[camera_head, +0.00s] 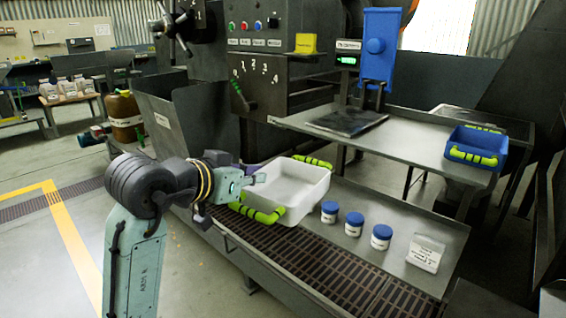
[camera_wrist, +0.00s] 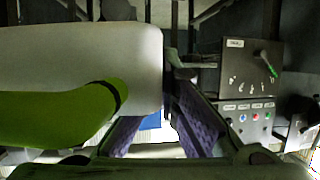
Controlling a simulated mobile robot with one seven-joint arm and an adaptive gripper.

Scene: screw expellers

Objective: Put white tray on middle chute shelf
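The white tray (camera_head: 292,186) with green handles is over the lower metal surface, at the grating's far edge; I cannot tell whether it rests flat. My gripper (camera_head: 254,177) is at its left end, beside the near green handle. In the wrist view the tray's white wall (camera_wrist: 90,55) and a green handle fill the left side, very close. My gripper (camera_wrist: 160,125) shows two purple-padded fingers apart, the left one partly hidden by the tray; a firm grip is not visible. A raised grey shelf (camera_head: 415,150) stands at right; I cannot tell whether it is the middle chute shelf.
The raised shelf holds a dark plate (camera_head: 346,121) and a blue bin (camera_head: 476,148) with green handles. Several blue-lidded white jars (camera_head: 354,224) and a sign card (camera_head: 425,253) stand right of the tray. A control panel (camera_head: 262,80) is behind.

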